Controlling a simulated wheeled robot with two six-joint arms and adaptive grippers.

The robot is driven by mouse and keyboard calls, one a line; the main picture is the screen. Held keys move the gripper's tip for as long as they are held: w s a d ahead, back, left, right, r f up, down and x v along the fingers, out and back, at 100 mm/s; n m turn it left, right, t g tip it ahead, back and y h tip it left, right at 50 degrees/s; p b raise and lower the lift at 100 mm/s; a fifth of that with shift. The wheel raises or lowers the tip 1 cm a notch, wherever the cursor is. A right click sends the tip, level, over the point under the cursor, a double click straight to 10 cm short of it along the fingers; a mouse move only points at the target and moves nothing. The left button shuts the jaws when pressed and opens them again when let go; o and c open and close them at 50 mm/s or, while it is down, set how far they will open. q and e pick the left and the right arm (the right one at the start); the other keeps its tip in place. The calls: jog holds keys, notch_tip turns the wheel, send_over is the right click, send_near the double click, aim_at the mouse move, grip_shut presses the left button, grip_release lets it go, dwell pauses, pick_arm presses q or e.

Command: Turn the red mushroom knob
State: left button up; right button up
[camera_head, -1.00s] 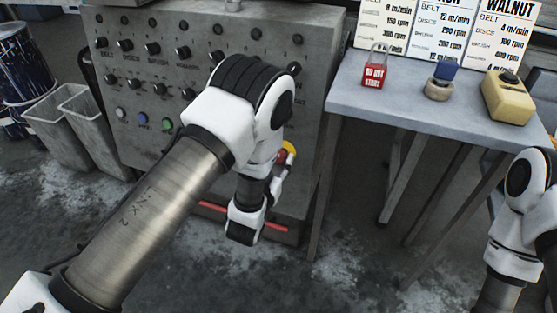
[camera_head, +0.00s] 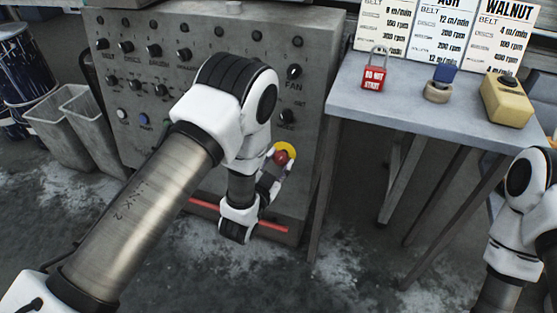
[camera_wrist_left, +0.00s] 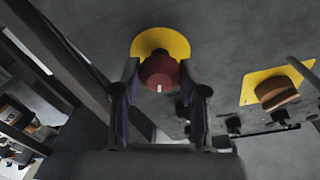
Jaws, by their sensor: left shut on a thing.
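The red mushroom knob (camera_head: 282,156) sits in front of a round yellow plate low on the right side of the grey control panel (camera_head: 200,35). In the left wrist view the red knob (camera_wrist_left: 159,72) shows a small white mark at its lower edge. My left gripper (camera_head: 275,170) is shut on the knob, with one finger on each side of it. The fingers' exact contact is partly hidden. My right gripper is out of view; only part of my right arm shows at the right edge.
A table (camera_head: 400,108) to the right of the panel holds a red padlock (camera_head: 374,75), a blue-topped object (camera_head: 441,82) and a yellow box (camera_head: 506,98). Grey bins (camera_head: 65,125) stand left. In the left wrist view, an orange-brown knob (camera_wrist_left: 275,92) on a yellow plate lies right.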

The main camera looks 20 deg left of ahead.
pick_arm(q)
jog(key=shift+m+h, duration=0.3)
jog(key=shift+m, duration=0.9)
jog(key=o, duration=1.1)
jog(key=shift+o, duration=0.2)
jog(key=s+a, duration=0.1)
jog(key=s, duration=0.6)
jog(key=shift+s, duration=0.2)
jog(key=shift+r, duration=0.1)
